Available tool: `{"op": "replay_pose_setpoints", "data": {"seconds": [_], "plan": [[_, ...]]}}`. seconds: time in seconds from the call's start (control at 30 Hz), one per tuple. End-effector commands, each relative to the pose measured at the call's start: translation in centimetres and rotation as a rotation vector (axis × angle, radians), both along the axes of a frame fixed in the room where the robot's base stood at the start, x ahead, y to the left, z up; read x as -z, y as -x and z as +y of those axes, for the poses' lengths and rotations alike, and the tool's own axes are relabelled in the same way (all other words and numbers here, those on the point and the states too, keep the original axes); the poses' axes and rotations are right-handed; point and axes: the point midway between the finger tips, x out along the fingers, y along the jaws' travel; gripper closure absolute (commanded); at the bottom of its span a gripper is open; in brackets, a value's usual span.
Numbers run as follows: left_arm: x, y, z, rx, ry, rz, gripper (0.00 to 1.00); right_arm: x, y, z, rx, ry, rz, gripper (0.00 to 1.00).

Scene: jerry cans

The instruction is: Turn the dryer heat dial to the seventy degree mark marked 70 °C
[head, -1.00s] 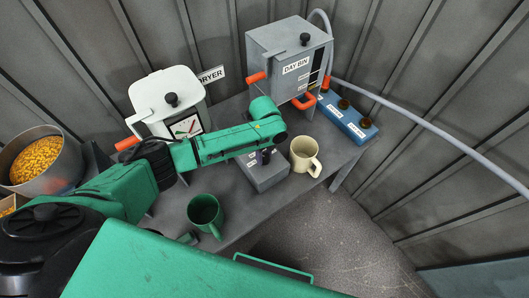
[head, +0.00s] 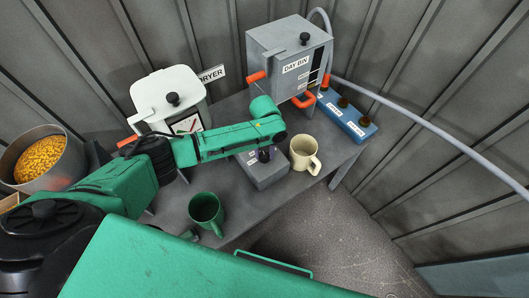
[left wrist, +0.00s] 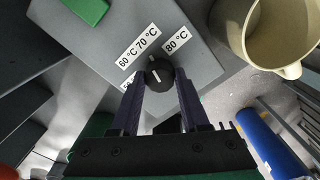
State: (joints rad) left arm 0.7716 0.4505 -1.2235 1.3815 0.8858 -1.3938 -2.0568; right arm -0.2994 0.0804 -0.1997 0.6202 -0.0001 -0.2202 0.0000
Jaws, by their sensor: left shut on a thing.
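The heat dial (left wrist: 160,76) is a round black knob with a white pointer line, on a grey box (left wrist: 185,65). Its box also shows in the head view (head: 266,176), on the table. In the left wrist view, labels 60 °C (left wrist: 128,55), 70 °C (left wrist: 147,38) and 80 °C (left wrist: 177,39) fan around the dial. Another label is partly hidden by a finger. The pointer line slants up and slightly left, roughly toward 70 °C. My left gripper (left wrist: 162,78) is shut on the dial, one dark finger at each side; in the head view it is small (head: 264,155). My right gripper is not in view.
A cream mug (head: 303,153) stands close right of the box, and a green mug (head: 205,209) front left. The white dryer (head: 168,98), the grey day bin (head: 287,60) and a blue block (head: 345,117) stand behind. A pot of yellow grains (head: 42,157) is left.

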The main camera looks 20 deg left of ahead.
Motion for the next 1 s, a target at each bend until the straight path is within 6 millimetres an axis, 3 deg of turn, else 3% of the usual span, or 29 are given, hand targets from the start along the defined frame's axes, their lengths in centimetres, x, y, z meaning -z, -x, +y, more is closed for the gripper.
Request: {"op": "replay_pose_setpoints", "data": {"seconds": [0.3,0.77,0.8,0.87,1.0], "plan": [[-0.21,-0.21,-0.02,0.111,0.001,-0.005,1.0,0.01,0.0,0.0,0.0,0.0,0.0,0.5],[-0.23,-0.22,-0.01,0.127,0.001,-0.006,1.0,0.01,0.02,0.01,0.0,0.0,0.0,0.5],[-0.23,-0.23,0.0,0.127,0.001,-0.006,0.51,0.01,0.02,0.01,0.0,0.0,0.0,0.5],[-0.23,-0.23,0.0,0.127,0.001,-0.006,0.28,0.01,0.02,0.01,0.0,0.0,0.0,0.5],[-0.14,-0.13,0.0,0.127,0.0,-0.004,0.25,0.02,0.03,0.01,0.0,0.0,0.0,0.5]]}}
